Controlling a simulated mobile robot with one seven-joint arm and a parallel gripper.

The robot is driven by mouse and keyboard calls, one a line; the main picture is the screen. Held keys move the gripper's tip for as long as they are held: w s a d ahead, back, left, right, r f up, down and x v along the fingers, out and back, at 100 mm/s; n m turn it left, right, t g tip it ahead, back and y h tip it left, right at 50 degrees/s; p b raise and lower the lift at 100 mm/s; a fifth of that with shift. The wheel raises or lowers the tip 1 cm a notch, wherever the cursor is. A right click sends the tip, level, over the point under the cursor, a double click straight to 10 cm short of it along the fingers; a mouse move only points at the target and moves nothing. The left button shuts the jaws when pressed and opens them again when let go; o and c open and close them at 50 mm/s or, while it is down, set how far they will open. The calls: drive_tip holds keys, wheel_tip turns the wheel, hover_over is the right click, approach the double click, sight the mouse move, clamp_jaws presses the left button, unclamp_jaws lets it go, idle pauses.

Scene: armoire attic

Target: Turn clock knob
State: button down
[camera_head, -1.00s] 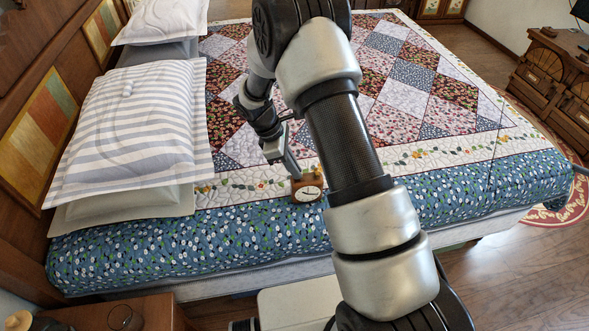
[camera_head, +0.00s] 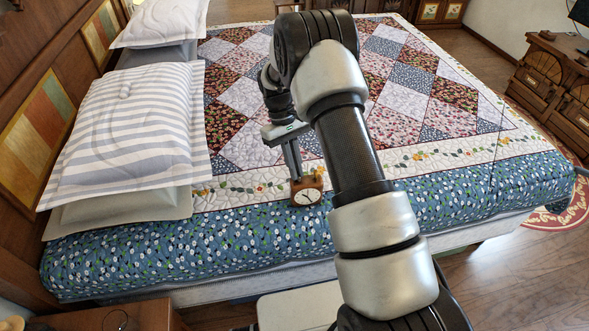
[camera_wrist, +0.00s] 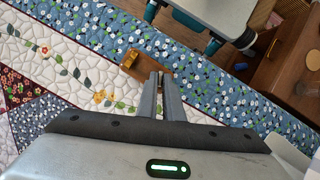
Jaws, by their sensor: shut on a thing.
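A small wooden clock (camera_head: 307,196) with a round white face stands on the blue floral edge of the bed quilt, its face toward the head camera. In the wrist view its wooden top (camera_wrist: 133,62) shows just beyond the fingertips. My gripper (camera_head: 297,175) reaches down to the top of the clock from behind. In the wrist view my gripper (camera_wrist: 160,76) has its two fingers close together at the clock's side. The knob itself is hidden by the fingers, and I cannot make out what lies between the tips.
The bed (camera_head: 400,215) carries a patchwork quilt, with striped pillows (camera_head: 125,125) at the left by the wooden headboard. A wooden nightstand (camera_head: 130,315) is at the lower left. The quilt around the clock is clear.

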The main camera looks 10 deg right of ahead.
drive_tip(key=shift+d+m+y, duration=0.15)
drive_tip(key=shift+m+y, duration=0.25)
drive_tip(key=shift+m, duration=0.65)
drive_tip(key=shift+d+m+y, duration=0.1)
drive_tip(key=shift+m+y, duration=0.3)
drive_tip(key=shift+m, duration=0.65)
drive_tip(key=c, duration=1.9)
unclamp_jaws()
drive_tip(key=p+v, duration=0.1)
drive_tip(key=v, duration=1.6)
drive_tip(key=shift+w, duration=0.3)
drive_tip(key=shift+r, duration=0.1)
